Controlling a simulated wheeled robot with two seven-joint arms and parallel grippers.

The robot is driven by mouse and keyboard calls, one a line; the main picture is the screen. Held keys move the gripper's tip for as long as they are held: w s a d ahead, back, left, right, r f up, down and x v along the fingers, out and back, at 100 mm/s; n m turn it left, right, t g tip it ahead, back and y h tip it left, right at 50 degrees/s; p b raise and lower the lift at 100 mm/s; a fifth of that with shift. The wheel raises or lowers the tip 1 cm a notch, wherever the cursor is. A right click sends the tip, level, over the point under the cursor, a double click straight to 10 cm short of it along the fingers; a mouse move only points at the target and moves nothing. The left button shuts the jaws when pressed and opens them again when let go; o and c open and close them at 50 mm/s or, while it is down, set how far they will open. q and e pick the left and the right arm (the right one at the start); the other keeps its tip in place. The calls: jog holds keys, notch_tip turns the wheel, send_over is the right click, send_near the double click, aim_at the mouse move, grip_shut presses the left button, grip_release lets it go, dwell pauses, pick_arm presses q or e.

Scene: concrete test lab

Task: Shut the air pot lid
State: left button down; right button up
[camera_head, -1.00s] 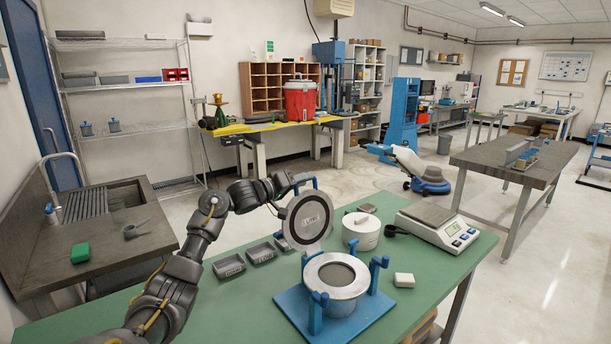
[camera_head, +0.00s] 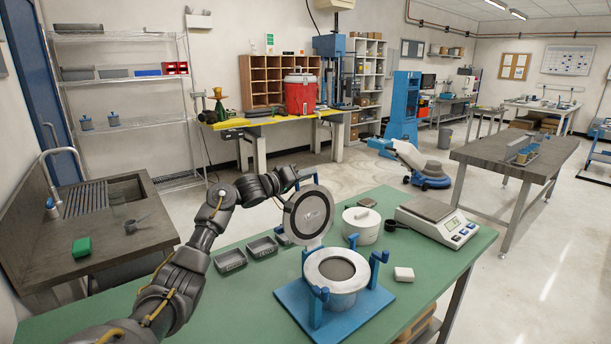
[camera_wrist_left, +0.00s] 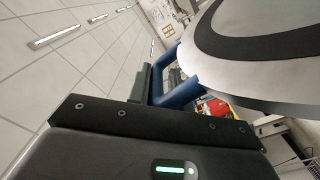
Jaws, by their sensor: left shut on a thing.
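The air pot (camera_head: 337,292) is a round metal bowl on a blue base plate (camera_head: 292,293) with blue clamps, on the green table. Its round lid (camera_head: 309,214), pale with a dark ring inside, stands raised and tilted up behind the bowl's rim. The pot's mouth is uncovered. My left gripper (camera_head: 295,180) is at the lid's upper edge, shut on the blue lid handle (camera_head: 306,172). In the left wrist view the handle (camera_wrist_left: 180,92) sits at the dark fingers, beside the lid's large pale disc (camera_wrist_left: 275,75). The fingertips are mostly hidden in the head view. My right gripper is not in view.
A sink counter (camera_head: 105,215) is at the left. The table front is clear.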

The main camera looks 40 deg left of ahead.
pick_arm(q)
jog(key=shift+d, duration=0.15)
jog(key=shift+s+d+r, duration=0.1)
jog(key=shift+d, duration=0.1)
jog(key=s+d+f+m, duration=0.1)
jog(key=s+d+m, duration=0.1)
jog(key=d, duration=0.5)
jog(key=s+d+f+m+p, duration=0.1)
jog(key=s+d+m, duration=0.1)
jog(key=d+m, duration=0.3)
jog(key=shift+d, duration=0.85)
jog(key=c, duration=1.4)
grip_release()
jog(key=shift+s, duration=0.1)
jog(key=shift+c, duration=0.2)
